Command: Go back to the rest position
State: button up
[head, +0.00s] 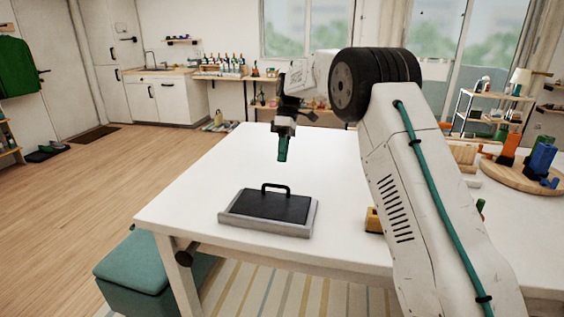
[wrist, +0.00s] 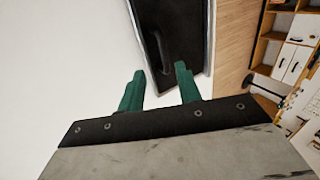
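My gripper (head: 283,150) hangs above the white table (head: 190,184), fingers pointing down. In the wrist view its two green fingers (wrist: 160,88) stand apart with nothing between them. Below and in front of it, a grey tray (head: 268,230) lies on the table. A black lid or panel with a raised handle (head: 275,206) sits in the tray. The black panel also shows in the wrist view (wrist: 187,25), just past the fingertips. My gripper is clear of it and does not touch it.
A round wooden board (head: 509,181) with orange and blue items lies at the table's right. A small wooden block (head: 374,220) is partly hidden behind my arm. A teal stool (head: 136,266) stands by the table's left edge. The table's left part is clear.

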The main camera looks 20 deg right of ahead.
dwell(0.4)
jog(key=s+r+m+t+h, duration=0.1)
jog(key=s+m, duration=0.3)
jog(key=s, duration=1.2)
jog(key=s+d+r+m+t+h, duration=0.1)
jog(key=s+r+m+t, duration=0.1)
jog(key=s, duration=1.4)
jog(key=s+d+r+m+t, duration=0.1)
jog(key=s+m, duration=0.4)
jog(key=s, duration=1.1)
jog(key=shift+r+m+t+h, duration=0.4)
jog(key=shift+r+t, duration=0.35)
jog(key=shift+t, duration=0.25)
jog(key=shift+d, duration=0.1)
